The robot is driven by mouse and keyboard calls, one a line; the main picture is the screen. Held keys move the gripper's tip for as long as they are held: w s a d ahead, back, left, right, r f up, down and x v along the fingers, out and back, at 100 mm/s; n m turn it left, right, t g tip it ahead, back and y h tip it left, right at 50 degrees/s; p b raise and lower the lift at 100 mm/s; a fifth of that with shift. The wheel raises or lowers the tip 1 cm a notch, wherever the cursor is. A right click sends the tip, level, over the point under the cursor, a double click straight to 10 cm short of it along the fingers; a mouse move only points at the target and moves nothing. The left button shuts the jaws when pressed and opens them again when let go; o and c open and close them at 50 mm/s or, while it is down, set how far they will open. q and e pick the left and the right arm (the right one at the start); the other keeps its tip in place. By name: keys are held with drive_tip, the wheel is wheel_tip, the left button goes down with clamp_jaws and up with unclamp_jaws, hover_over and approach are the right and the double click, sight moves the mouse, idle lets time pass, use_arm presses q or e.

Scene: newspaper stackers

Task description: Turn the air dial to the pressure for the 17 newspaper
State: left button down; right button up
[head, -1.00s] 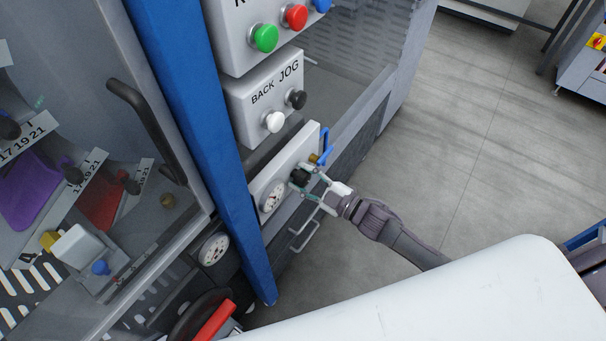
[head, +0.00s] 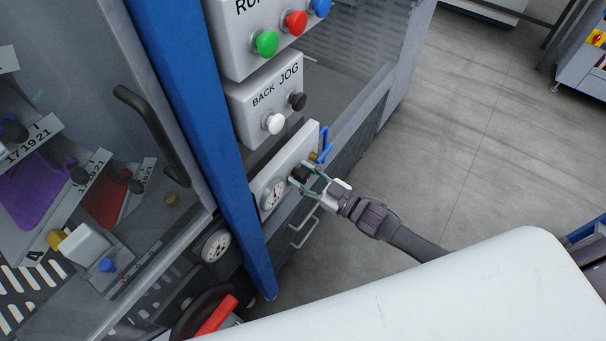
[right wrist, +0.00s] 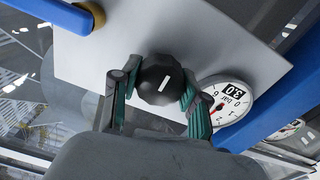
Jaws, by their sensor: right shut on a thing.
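The black air dial knob (right wrist: 160,80) with a white line mark is on a light grey panel (right wrist: 110,40). Beside it is a round pressure gauge (right wrist: 240,108) with a "3.0 bar" readout. In the head view the knob (head: 299,173) and the gauge (head: 273,195) sit on the panel below the BACK JOG box. My right gripper (right wrist: 157,88) is shut on the knob, one finger on each side; it also shows in the head view (head: 305,177). My left gripper is not in view.
A blue post (head: 222,160) stands left of the panel. Left of it, a clear door with a dark handle (head: 152,130) covers scales marked 17 19 21 (head: 32,141). A brass fitting and blue lever (head: 325,145) are close above the knob. Open floor (head: 470,160) lies right.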

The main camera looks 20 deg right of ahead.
drive_tip(key=shift+f, duration=0.1)
drive_tip(key=o, duration=1.1)
drive_tip(key=shift+o, duration=0.2)
